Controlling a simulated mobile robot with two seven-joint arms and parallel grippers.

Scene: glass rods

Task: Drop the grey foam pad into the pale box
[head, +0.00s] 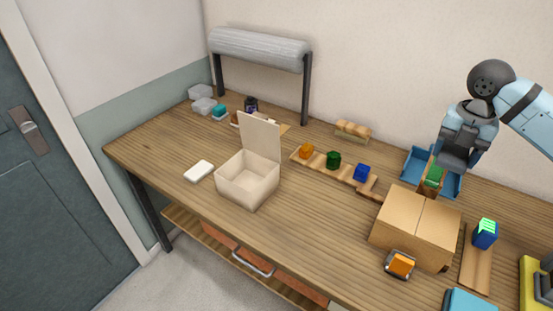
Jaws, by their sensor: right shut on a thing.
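The pale box (246,187) stands open on the table left of the middle, its lid (260,135) raised at the back. My right gripper (458,148) is at the upper right, above the blue tray, pointing down. It is shut on a dark grey piece (453,159), which looks like the grey foam pad. The fingers hide part of it, so its full shape cannot be told. My right gripper is well to the right of the pale box. My left gripper is out of view.
A blue tray (413,164) with a green block (434,176) is below my right gripper. A cardboard box (408,227) stands in front. A wooden strip with coloured pieces (333,160) lies between the tray and pale box. A white pad (199,171) lies left of the box.

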